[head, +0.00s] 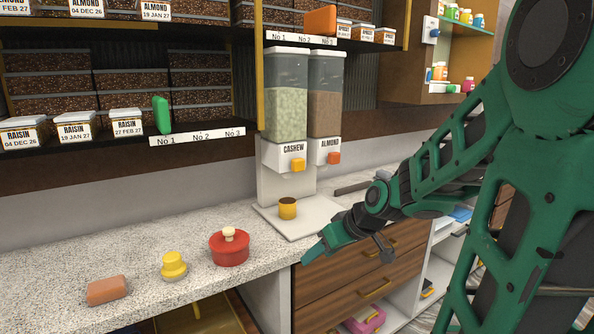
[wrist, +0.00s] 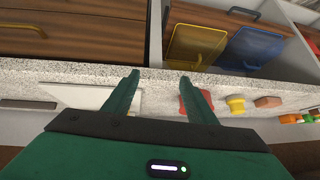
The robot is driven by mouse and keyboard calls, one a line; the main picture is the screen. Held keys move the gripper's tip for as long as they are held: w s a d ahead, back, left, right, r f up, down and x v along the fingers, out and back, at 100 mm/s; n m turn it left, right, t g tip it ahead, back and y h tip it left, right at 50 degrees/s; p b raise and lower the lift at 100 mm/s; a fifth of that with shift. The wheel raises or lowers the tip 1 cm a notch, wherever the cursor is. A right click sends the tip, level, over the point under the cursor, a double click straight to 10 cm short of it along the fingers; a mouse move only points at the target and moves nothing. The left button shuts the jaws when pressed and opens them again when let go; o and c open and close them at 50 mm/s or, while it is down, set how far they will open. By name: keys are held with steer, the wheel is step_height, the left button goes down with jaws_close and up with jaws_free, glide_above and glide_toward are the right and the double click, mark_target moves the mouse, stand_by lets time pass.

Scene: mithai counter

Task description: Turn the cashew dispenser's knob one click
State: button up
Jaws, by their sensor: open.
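The cashew dispenser (head: 286,110) stands on the counter against the wall, a clear hopper of pale green nuts with a white label reading CASHEW. My gripper (head: 311,255) is at the counter's front edge, in front of and below the dispenser and apart from the knob. In the wrist view my gripper (wrist: 160,77) shows two spread green fingers with nothing between them. The dispenser's hopper and knob are not visible in the wrist view.
The almond dispenser (head: 325,95), with an orange knob (head: 334,158), stands close on the right. A red lidded pot (head: 229,247), a yellow-topped jar (head: 173,265) and a brown block (head: 107,290) lie left on the counter. Wooden drawers (head: 360,270) are below; shelves hang above.

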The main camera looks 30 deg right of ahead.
steer(key=w+d+r+n+t, duration=0.1)
steer(key=w+r+t, duration=0.35)
steer(key=w, duration=0.35)
steer(key=m+t+h, duration=0.1)
steer(key=t, duration=0.5)
glide_toward(300, 166)
steer(key=w, duration=0.9)
steer(key=shift+w+a+f, duration=0.1)
steer(key=shift+w+f, duration=0.05)
steer(key=shift+w, duration=0.1)
